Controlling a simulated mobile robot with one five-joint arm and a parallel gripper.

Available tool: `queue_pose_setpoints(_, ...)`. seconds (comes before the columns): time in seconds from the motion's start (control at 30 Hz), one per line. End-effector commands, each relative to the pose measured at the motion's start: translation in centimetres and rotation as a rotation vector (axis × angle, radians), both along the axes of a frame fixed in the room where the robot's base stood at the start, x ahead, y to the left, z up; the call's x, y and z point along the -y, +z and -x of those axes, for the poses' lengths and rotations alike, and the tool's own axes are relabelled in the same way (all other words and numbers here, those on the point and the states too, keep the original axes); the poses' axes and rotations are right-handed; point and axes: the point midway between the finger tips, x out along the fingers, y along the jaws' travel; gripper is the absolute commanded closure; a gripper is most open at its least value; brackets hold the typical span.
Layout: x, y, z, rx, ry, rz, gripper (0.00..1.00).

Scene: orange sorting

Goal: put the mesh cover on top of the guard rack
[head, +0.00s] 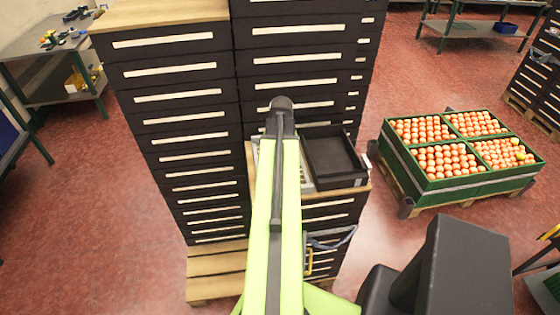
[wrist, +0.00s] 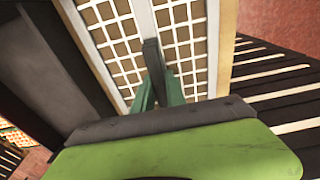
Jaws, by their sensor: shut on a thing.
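The mesh cover (wrist: 182,42) is a white grid in a pale frame; it fills the upper middle of the wrist view. My gripper (wrist: 152,50) is shut on its middle bar. Brown shows through the grid openings, but I cannot tell whether the cover rests on that surface or is just above it. In the head view my arm hides the gripper and most of the cover; a pale strip of it (head: 306,176) shows right of the arm, on or over a low cabinet. I cannot make out the guard rack as a separate thing.
A black open tray (head: 333,155) sits on the low cabinet's wooden top (head: 342,191), right of the cover. Tall dark drawer cabinets (head: 178,92) stand behind and left. A green crate of oranges (head: 436,183) stands on a pallet at right. Red floor between is open.

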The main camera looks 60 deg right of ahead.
Motion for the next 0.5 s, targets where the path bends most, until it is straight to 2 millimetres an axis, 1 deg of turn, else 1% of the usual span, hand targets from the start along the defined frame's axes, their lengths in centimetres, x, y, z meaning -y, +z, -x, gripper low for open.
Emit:
queue_pose_setpoints(0.17, 0.0, 1.3, 0.0, 0.0, 0.0, 0.0, 1.0)
queue_pose_setpoints(0.27, 0.0, 2.9, 0.0, 0.0, 0.0, 0.0, 1.0)
queue_pose_setpoints(0.37, 0.0, 4.9, 0.0, 0.0, 0.0, 0.0, 1.0)
queue_pose_setpoints(0.5, -0.3, 6.5, 3.0, 0.0, -0.004, 0.0, 1.0)
